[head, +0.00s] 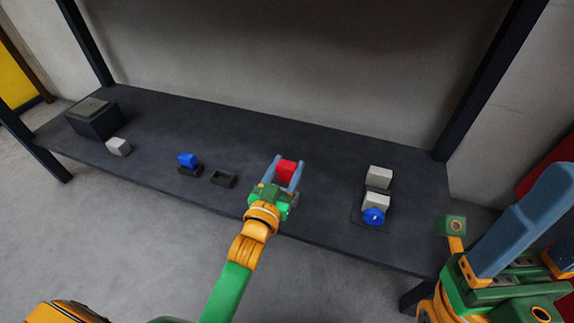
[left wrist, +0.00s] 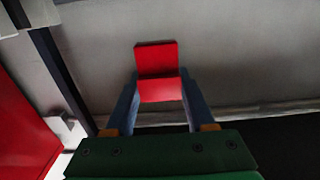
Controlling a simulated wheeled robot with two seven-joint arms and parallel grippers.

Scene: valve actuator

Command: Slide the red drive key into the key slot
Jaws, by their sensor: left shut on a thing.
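The red drive key (head: 287,170) is a small red block held between the blue fingers of my left gripper (head: 288,172), above the dark bench. In the left wrist view the red key (left wrist: 157,60) shows two faces between the fingertips and reaches beyond them. Grey blocks (head: 376,202) with a round blue part (head: 374,216) stand on the bench to the right of the key, apart from it. I cannot make out a key slot on them. My right gripper (head: 545,225) is large at the right edge, partly cut off; its opening is unclear.
A blue block (head: 187,159) sits in a small dark holder, beside an empty dark holder (head: 223,179). A white block (head: 118,146) and a dark box (head: 94,118) are at the left end. The bench (head: 320,222) is clear between the left gripper and the grey blocks.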

